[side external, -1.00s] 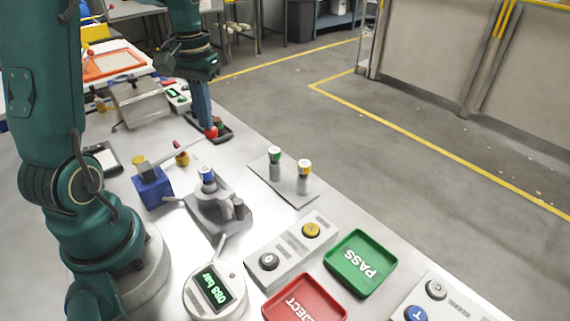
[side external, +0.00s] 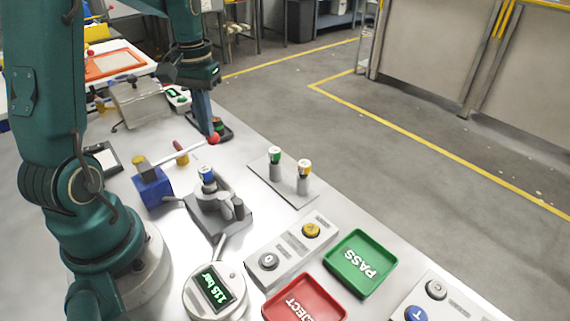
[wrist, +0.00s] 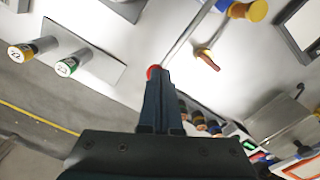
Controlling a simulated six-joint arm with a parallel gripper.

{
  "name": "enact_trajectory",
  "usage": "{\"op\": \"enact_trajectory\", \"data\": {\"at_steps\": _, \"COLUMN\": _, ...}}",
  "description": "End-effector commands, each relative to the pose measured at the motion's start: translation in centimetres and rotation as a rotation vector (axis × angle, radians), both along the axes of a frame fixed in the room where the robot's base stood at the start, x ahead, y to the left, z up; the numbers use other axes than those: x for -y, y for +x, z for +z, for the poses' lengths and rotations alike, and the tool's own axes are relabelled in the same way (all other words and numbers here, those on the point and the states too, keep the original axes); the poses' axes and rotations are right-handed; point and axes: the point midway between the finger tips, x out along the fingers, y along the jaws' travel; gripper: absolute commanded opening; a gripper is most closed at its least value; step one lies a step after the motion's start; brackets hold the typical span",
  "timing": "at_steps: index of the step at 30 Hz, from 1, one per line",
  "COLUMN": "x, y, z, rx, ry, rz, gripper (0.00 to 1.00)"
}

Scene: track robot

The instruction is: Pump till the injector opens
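The blue hand pump (side external: 153,188) has a pale lever (side external: 180,153) ending in a red knob (side external: 213,138). My gripper (side external: 210,130) points down with its fingers together, and their tips are at the red knob; the knob also shows at the fingertips in the wrist view (wrist: 153,71). I see no clear grasp around it. An injector with a blue cap (side external: 206,174) stands upright in the grey test stand (side external: 222,212). The round gauge (side external: 214,290) reads 115 bar in green.
Injectors with green (side external: 275,154) and yellow (side external: 304,167) caps stand in a grey rack (side external: 285,184). A button panel (side external: 290,250), the green PASS tray (side external: 361,262) and the red REJECT tray (side external: 305,302) lie in front. A red-and-yellow handled item (side external: 181,153) lies near the lever.

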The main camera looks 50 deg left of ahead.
Motion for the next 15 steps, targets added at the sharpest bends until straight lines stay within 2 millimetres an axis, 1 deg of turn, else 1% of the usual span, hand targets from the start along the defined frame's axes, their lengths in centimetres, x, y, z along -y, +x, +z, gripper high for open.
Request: {"op": "enact_trajectory", "data": {"at_steps": 15, "x": 0.0, "y": 0.1, "z": 4.1, "rx": 0.006, "ry": 0.003, "rz": 0.0, "gripper": 0.0}}
